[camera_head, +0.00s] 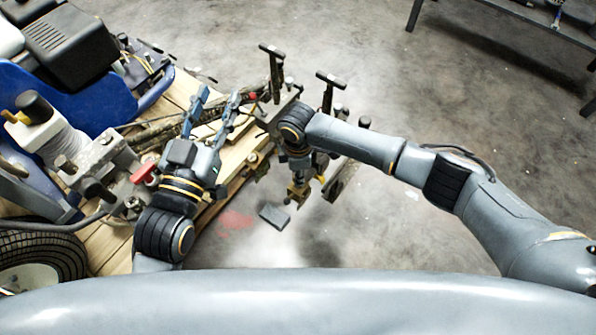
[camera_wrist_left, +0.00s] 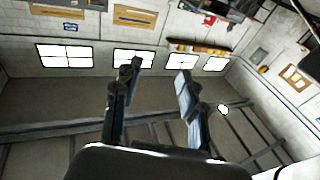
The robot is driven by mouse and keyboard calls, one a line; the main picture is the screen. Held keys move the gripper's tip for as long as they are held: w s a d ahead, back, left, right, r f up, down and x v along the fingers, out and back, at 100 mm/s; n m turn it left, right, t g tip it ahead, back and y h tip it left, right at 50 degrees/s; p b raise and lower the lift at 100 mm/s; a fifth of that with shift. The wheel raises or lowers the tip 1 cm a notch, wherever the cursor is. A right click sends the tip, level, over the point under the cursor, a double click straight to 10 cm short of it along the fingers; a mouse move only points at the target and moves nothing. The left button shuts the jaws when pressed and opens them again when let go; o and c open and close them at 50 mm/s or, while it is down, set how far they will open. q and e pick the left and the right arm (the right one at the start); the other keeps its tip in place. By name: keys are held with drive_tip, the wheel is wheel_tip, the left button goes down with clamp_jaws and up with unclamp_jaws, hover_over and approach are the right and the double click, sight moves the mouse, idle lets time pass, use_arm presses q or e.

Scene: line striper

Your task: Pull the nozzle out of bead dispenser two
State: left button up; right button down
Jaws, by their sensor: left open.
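The line striper carries a bar with dark T-handled uprights; one upright (camera_head: 273,72) stands left of another upright (camera_head: 328,92). Brass-coloured fittings (camera_head: 299,190) hang at the bar's lower end, near my right arm. I cannot tell which part is bead dispenser two or its nozzle. My left gripper (camera_head: 215,95) is open over the wooden pallet, left of the uprights, with nothing between its fingers. Its open fingers also show in the left wrist view (camera_wrist_left: 157,75). My right arm's wrist (camera_head: 293,122) covers part of the bar, and its gripper's fingers are not clear.
The striper's blue body (camera_head: 100,100), black engine (camera_head: 72,45) and wheel (camera_head: 40,262) fill the left side. The wooden pallet (camera_head: 112,250) lies below them. A small grey plate (camera_head: 274,215) lies on the floor. A dark table (camera_head: 530,25) stands top right; floor between is clear.

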drive_tip(key=shift+r+p, duration=0.6)
drive_tip(key=shift+p, duration=0.05)
use_arm(q)
wheel_tip(320, 180, down, 9)
drive_tip(key=s+a+g+y, duration=0.1)
drive_tip(key=s+g+y, duration=0.1)
drive_tip(key=g, duration=0.3)
drive_tip(key=shift+a+g+p, duration=0.3)
drive_tip(key=shift+a, duration=0.05)
use_arm(e)
drive_tip(key=shift+r, duration=0.3)
